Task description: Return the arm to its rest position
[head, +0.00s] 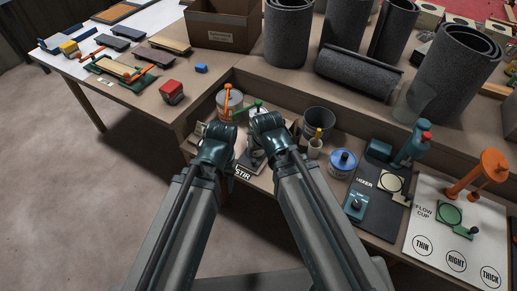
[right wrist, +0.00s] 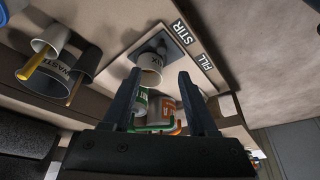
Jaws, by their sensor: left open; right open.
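My left gripper (head: 218,132) and my right gripper (head: 266,123) are side by side over the lower bench shelf, both arms stretched forward. In the head view their fingers are mostly hidden by the wrists. In the right wrist view the two fingers of my right gripper (right wrist: 160,92) stand wide apart with nothing gripped. A pale cup (right wrist: 151,77) on a dark square pad shows beyond the fingers. Green and orange-marked containers (right wrist: 160,112) show partly between the fingers; whether they touch is unclear.
A grey can with an orange handle (head: 229,103), a dark waste bin (head: 318,121), a blue-lidded tin (head: 342,162), a mixer (head: 357,205) and a flow cup board (head: 440,262) line the shelf. Grey rolls (head: 288,35) stand behind. Floor at left is clear.

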